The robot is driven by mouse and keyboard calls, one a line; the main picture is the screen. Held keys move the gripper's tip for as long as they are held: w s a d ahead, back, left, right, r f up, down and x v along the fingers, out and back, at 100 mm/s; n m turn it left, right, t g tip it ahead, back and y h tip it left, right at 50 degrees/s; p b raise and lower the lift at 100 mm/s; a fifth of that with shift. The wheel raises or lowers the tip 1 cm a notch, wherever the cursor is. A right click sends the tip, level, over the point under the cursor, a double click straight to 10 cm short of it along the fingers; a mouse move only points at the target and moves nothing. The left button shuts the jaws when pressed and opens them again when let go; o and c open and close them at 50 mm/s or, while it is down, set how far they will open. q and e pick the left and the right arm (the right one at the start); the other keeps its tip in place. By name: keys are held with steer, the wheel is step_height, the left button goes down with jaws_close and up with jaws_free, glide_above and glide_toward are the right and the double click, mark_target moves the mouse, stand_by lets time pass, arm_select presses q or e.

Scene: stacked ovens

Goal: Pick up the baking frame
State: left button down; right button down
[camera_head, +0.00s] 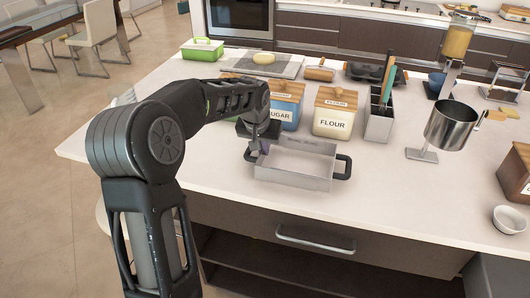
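The baking frame (292,180) is a rectangular silver metal frame with a black handle at each end. It sits on the white counter near the front edge. Its right handle (344,167) is free. My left gripper (256,150) points down at the left handle, at the frame's left end. The arm's wrist and the small size of the fingers hide whether they are closed around that handle. My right gripper is not in view.
Wooden-lidded canisters, including sugar (286,103) and flour (335,112), stand just behind the frame. A utensil holder (379,124) and a metal pot (451,125) are to the right. The counter (385,195) right of the frame is clear. A drawer handle (315,240) sits below the edge.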

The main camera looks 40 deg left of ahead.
arm_select(q)
step_height(320, 180, up, 9)
stand_by(0.3)
steer(key=shift+f, duration=0.1)
stand_by(0.4)
